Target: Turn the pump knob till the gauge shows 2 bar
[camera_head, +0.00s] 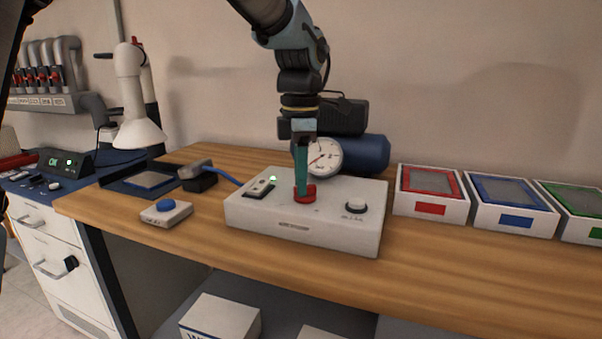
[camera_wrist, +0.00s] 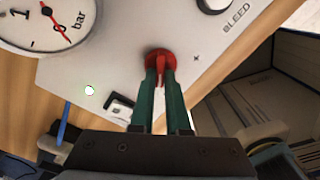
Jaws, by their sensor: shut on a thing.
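The red pump knob (camera_head: 311,197) stands on top of the white pump box (camera_head: 258,219). It also shows in the wrist view (camera_wrist: 158,56). My gripper (camera_head: 303,187) points down from above, its two green fingers closed on the knob. The round white gauge (camera_head: 329,163) stands just behind the knob. In the wrist view the gauge (camera_wrist: 22,30) is cut off by the top left corner. Its red needle slants to the lower right, near the 0 and "bar" marks; I cannot read an exact value.
A blue tank (camera_head: 370,153) lies behind. A blue-button box (camera_head: 166,212) and colored trays (camera_head: 430,211) flank the pump.

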